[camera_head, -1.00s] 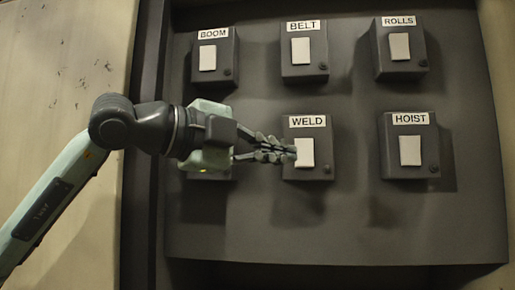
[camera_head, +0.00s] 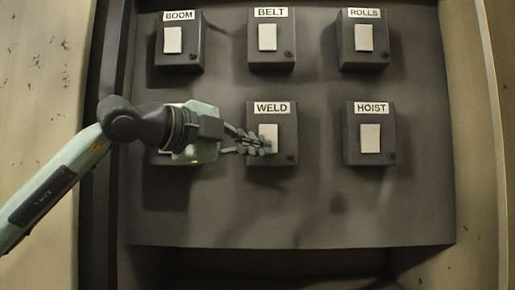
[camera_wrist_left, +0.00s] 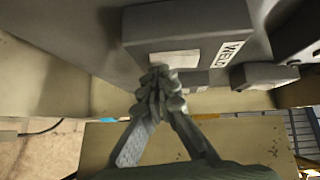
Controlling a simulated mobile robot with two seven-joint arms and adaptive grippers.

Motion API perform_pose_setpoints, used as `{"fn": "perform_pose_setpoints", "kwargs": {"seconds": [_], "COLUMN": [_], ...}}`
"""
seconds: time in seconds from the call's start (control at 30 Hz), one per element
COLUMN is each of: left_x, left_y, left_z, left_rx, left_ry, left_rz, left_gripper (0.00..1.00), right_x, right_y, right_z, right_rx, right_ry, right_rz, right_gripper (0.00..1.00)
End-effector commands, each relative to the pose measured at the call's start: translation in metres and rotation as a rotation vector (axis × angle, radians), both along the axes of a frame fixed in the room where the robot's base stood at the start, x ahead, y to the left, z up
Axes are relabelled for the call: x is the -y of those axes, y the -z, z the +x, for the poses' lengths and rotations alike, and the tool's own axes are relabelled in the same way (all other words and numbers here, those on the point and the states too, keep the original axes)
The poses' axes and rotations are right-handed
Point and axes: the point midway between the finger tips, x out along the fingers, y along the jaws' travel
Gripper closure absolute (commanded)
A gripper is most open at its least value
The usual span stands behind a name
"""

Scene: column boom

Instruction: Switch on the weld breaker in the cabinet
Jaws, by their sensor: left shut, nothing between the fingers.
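The weld breaker is a dark box (camera_head: 272,175) with a WELD label above a pale rocker switch (camera_head: 269,133), in the lower row of the cabinet panel. My left gripper (camera_head: 262,146) comes in from the left, its closed fingertips in front of the left part of that switch. In the left wrist view, the shut fingers (camera_wrist_left: 158,88) reach the lower edge of the pale switch (camera_wrist_left: 175,59), with the WELD label (camera_wrist_left: 229,52) to its right. The fingers hold nothing. I cannot tell whether they touch the switch. My right gripper is not in view.
Breakers labelled BOOM (camera_head: 180,55), BELT (camera_head: 271,55) and ROLLS (camera_head: 363,55) form the upper row. The HOIST breaker (camera_head: 370,154) is to the right of WELD. Another box, its label hidden, is behind my left gripper. The panel below the boxes (camera_head: 300,220) is bare.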

Motion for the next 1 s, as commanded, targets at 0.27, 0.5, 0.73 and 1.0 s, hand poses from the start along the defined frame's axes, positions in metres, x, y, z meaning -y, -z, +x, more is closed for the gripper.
{"fn": "perform_pose_setpoints", "kwargs": {"seconds": [0.27,0.5,0.73,1.0], "left_x": [-0.001,-0.023,-0.058,-0.082], "left_y": [0.002,0.0,-0.004,-0.007], "left_z": [0.002,-0.019,-0.054,-0.079], "left_rx": [0.001,0.004,0.003,0.002], "left_ry": [-0.002,-0.003,-0.002,0.0], "left_rz": [0.0,0.0,0.0,0.001], "left_gripper": [1.0,1.0,1.0,1.0], "right_x": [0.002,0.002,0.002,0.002], "right_y": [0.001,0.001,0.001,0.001], "right_z": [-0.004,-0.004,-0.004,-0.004], "right_rx": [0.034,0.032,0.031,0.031], "right_ry": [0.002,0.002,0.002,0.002], "right_rz": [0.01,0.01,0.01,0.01], "right_gripper": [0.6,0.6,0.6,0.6]}}
